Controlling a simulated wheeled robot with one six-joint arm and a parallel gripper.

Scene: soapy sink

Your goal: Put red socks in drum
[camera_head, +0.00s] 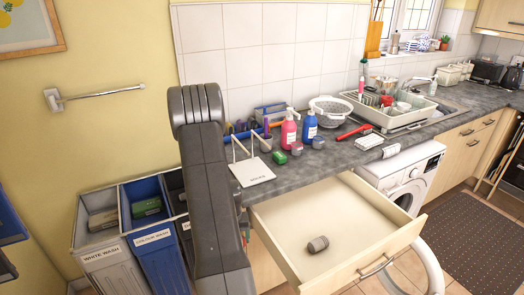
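I cannot make out any red socks in this view. The white washing machine (434,160) stands under the counter at the right. Its round front (408,196) is partly hidden behind the open drawer, so I cannot see into the drum. A large white curved ring (434,268) shows at the bottom right; I cannot tell whether it is the machine's door. A small grey rolled item (318,244) lies in the drawer. My dark arm rises through the left middle of the view. My gripper is not in view.
The drawer (290,215) is pulled far out below the counter (310,172). Bottles, a colander (329,107) and a dish rack (402,123) crowd the counter. White (101,258), blue (152,241) and dark laundry bins stand at the left. A brown mat (478,243) covers the floor at right.

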